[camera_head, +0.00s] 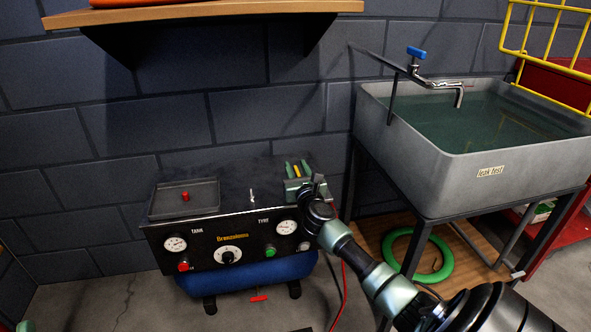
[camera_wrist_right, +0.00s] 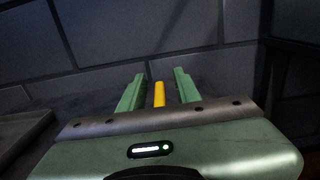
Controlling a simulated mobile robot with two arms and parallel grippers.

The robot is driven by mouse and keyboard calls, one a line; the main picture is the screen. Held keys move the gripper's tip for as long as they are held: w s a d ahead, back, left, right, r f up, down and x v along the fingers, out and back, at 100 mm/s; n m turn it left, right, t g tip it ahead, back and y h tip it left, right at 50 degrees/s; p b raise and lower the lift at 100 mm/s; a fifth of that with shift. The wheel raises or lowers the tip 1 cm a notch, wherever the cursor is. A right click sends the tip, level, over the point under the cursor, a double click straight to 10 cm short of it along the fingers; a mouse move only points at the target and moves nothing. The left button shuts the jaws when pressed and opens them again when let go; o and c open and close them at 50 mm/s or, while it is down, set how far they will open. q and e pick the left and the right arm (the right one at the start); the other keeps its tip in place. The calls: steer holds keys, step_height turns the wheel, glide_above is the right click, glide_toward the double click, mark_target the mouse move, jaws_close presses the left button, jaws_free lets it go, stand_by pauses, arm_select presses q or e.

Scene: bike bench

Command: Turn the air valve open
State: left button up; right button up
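The compressor (camera_head: 228,240) stands against the wall, with a black panel of gauges and knobs above a blue tank. My right gripper (camera_head: 298,170) is over the right end of its top. Its green fingers are open, one on each side of a yellow bar, probably the air valve's handle (camera_head: 297,171). The yellow handle (camera_wrist_right: 159,94) also stands between the fingers of the right gripper (camera_wrist_right: 158,90) in the right wrist view, with gaps on both sides. Its lower end is hidden behind the gripper body.
A grey water basin (camera_head: 440,165) with a blue-handled tap (camera_head: 416,53) stands at the right. A wooden shelf (camera_head: 200,14) overhangs the compressor. A green hose coil (camera_head: 418,256) lies below the basin.

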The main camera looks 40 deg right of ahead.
steer(key=shift+w+d, duration=0.25)
steer(key=shift+w, duration=0.15)
jaws_close()
arm_select(q)
steer(key=shift+s+r+t, duration=0.35)
steer(key=shift+r+t, duration=0.15)
steer(key=shift+r, duration=0.25)
